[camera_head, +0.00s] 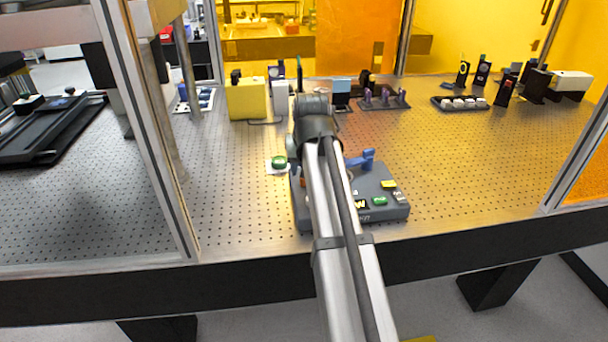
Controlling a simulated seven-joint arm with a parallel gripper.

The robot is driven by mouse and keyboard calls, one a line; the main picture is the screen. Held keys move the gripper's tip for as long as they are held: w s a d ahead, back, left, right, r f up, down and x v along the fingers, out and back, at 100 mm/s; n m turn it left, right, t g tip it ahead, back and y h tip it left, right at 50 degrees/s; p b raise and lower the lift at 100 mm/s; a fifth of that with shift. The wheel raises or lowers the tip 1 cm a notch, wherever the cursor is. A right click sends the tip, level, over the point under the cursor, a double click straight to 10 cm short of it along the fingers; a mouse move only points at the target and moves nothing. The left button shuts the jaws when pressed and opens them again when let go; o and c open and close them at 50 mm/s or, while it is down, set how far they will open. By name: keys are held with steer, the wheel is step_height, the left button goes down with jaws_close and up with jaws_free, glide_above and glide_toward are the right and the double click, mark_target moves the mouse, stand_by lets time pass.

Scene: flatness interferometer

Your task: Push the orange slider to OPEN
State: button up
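A dark grey instrument box (381,211) sits on the perforated bench near its front edge. On its right part are a green button (380,201), a yellow label (389,184) and a blue lever-like part (362,160). My arm crosses in front of the box and hides much of its left part. A small orange patch (303,182) shows at the arm's left edge; I cannot tell whether it is the slider. The OPEN marking cannot be read. My gripper is hidden behind my own arm, so its fingers and any contact do not show.
A green-topped piece (278,163) lies just left of the box. A yellow block (246,99), a purple-post holder (384,101) and a tray of white pieces (460,104) stand farther back. Metal frame posts (150,130) flank the opening. Bench right of the box is clear.

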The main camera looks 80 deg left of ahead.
steer(key=shift+x, duration=2.15)
steer(key=shift+c, duration=0.2)
jaws_close()
